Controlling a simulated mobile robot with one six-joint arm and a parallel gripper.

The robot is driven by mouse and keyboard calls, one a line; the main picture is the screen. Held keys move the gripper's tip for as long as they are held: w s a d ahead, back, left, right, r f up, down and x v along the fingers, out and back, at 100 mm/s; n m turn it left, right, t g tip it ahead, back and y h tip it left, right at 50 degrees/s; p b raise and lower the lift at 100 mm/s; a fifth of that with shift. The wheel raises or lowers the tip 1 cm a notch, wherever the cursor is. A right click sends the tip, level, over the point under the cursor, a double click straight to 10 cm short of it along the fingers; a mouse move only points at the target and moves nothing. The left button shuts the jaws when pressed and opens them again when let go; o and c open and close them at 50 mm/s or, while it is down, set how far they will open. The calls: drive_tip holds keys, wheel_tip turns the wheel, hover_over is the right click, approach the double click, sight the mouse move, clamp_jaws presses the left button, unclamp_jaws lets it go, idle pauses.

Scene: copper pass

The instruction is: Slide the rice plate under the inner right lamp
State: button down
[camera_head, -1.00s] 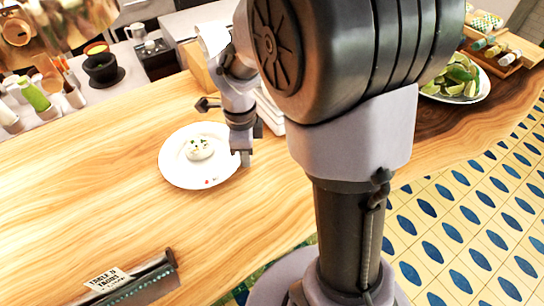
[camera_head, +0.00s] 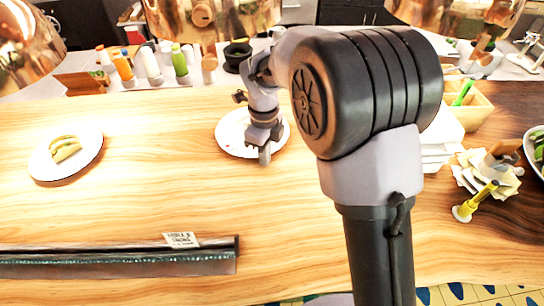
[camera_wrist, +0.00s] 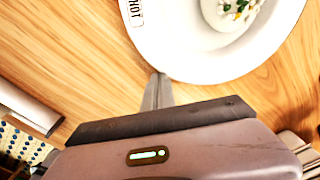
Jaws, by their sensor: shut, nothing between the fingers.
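The rice plate (camera_head: 229,142) is a white round plate on the wooden counter. My gripper and wrist hide its middle and right part in the head view. In the wrist view the rice plate (camera_wrist: 200,66) shows at the top, with a herb-topped white mound and a printed label on its rim. My gripper (camera_head: 265,157) is shut and empty, pointing down at the plate's near right edge. In the wrist view its fingertips (camera_wrist: 158,77) meet the rim's outline; contact cannot be told. Copper lamps (camera_head: 190,18) (camera_head: 458,12) hang along the top, cut off by the frame.
Another plate (camera_head: 44,167) with folded food stands at left. A dark rail (camera_head: 120,262) with a label card lies along the near edge. Papers (camera_head: 487,178) and a yellow-handled item lie right of my arm. Bare wood lies between the two plates.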

drive_tip(key=shift+d, duration=0.1)
drive_tip(key=s+d, duration=0.5)
drive_tip(key=d, duration=0.3)
drive_tip(key=s+d, duration=0.4)
drive_tip(key=d, duration=0.5)
drive_tip(key=s+d, duration=0.5)
drive_tip(key=d, duration=0.4)
drive_tip(key=shift+s+d+p, duration=0.15)
drive_tip(key=shift+s+p, duration=0.15)
drive_tip(key=shift+p, duration=0.1)
